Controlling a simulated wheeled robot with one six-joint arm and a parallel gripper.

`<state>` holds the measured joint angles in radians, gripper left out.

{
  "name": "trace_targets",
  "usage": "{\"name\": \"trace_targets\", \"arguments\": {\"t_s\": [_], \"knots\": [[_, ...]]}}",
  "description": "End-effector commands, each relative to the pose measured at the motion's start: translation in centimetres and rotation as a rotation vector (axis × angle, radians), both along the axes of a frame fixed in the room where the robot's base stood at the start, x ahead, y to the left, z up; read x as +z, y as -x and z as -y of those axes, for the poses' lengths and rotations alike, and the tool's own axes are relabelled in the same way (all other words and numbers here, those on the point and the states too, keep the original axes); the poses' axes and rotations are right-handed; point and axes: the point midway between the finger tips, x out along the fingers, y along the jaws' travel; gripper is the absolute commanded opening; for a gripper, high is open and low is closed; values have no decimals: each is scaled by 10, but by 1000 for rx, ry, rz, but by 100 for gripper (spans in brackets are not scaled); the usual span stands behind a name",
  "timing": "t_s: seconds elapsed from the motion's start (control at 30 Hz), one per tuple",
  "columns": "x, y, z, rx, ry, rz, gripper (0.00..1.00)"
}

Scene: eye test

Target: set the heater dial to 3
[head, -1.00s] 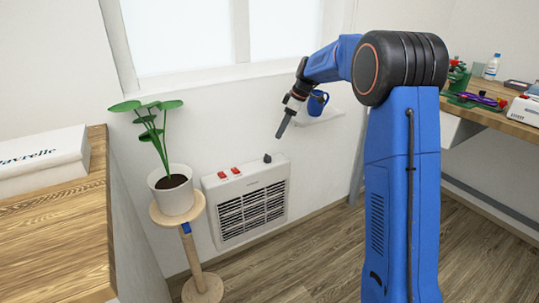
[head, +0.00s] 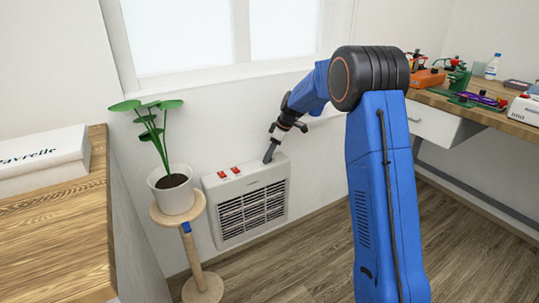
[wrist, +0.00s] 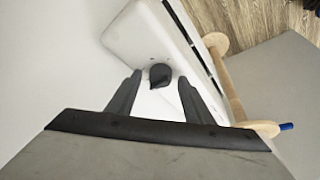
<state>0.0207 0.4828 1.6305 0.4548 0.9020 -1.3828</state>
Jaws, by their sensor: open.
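The white heater (head: 246,214) is low at the wall under the window, with a front grille. In the wrist view its pale top (wrist: 128,36) carries the black dial (wrist: 160,72). The dial's pointer and any numbers are too small to read. My gripper (head: 268,158) is at the right part of the heater's top and hides the dial in the head view. In the wrist view my gripper (wrist: 160,80) is open, with one dark finger on each side of the dial. I cannot tell whether the fingers touch it.
Two red switches (head: 229,173) sit left of the dial on the heater. A potted plant (head: 172,188) on a wooden stand (head: 193,258) stands close to the heater's left. A wooden top (head: 60,230) with a white box (head: 42,165) is at left, a cluttered workbench (head: 480,115) at right.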

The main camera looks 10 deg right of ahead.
Motion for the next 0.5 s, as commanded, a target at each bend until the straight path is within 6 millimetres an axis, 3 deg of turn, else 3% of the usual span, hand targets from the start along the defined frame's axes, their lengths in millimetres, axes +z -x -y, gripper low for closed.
{"name": "trace_targets", "arguments": {"t_s": [0.27, 0.43, 0.5], "knots": [[-1, 0, 0, 0, 0, 0, 47], [-1, 0, 0, 0, 0, 0, 7], [-1, 0, 0, 0, 0, 0, 7]]}}
